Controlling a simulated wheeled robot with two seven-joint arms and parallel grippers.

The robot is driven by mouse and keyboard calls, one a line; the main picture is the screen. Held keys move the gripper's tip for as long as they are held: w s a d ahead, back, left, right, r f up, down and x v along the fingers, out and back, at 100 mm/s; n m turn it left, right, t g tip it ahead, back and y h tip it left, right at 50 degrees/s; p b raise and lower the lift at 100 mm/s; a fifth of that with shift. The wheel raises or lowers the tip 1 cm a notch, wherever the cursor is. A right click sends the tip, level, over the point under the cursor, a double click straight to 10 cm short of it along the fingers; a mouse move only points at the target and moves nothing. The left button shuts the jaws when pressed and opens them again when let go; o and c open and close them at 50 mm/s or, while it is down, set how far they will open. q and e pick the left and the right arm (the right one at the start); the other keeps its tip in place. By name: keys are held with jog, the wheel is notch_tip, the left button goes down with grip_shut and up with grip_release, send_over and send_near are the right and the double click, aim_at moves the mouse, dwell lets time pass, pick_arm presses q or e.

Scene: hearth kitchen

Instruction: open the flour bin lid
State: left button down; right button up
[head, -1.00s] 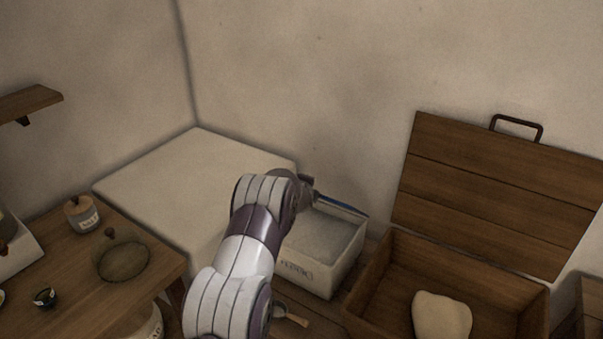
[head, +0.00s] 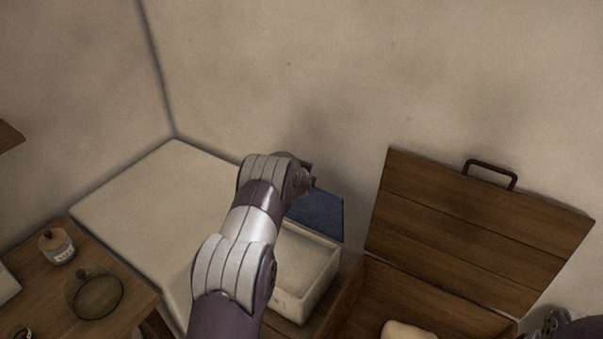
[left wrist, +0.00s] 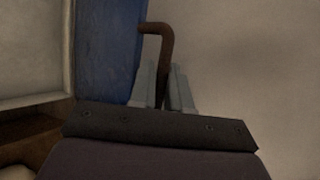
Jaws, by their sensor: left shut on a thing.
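The flour bin (head: 300,303) is a cream box. Its inside shows pale between the walls. Its blue lid (head: 325,214) stands raised at the bin's back side, near the wall. In the left wrist view the lid (left wrist: 108,45) is a blue panel left of the fingers. My left gripper (left wrist: 167,88) is shut on the lid's brown bent handle (left wrist: 158,30). In the head view my left arm covers the bin's left part, and the handle cannot be made out. Part of my right arm shows at the lower right corner, without a clear gripper.
An open wooden chest (head: 362,288) stands right of the bin, its lid (head: 470,232) raised, with a cream lump inside. A pale block (head: 150,205) fills the corner. A wooden table (head: 45,275) at left holds a jar (head: 57,246) and a glass dome (head: 95,293).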

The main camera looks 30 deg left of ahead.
pick_arm(q)
jog(key=shift+w, duration=0.15)
jog(key=c, duration=1.2)
grip_release()
jog(key=shift+f, duration=0.1)
jog(key=shift+o, duration=0.2)
jog(key=shift+s+d, duration=0.1)
jog(key=shift+s, duration=0.1)
jog(key=b+v, duration=0.3)
jog(key=v, duration=0.9)
jog(key=shift+r, duration=0.4)
jog(key=shift+s, duration=0.1)
